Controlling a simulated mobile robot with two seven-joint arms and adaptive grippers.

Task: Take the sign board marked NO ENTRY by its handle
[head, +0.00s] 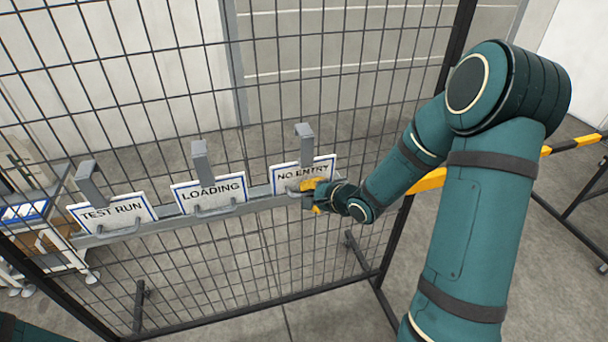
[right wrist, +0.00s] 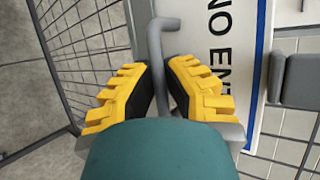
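The NO ENTRY board (head: 303,175) is white with a blue border and hangs at the right end of a grey rail on the mesh fence. Part of its face also shows in the right wrist view (right wrist: 224,65). My right gripper (head: 312,190) is at the board's lower front. In the right wrist view its yellow fingers (right wrist: 158,72) stand on both sides of the board's grey bar handle (right wrist: 156,43), with their tips close against it. They look shut on it. The pads partly hide the handle. The left gripper is not in view.
The mesh fence (head: 270,265) stands behind. A yellow and black barrier (head: 560,146) is at the right.

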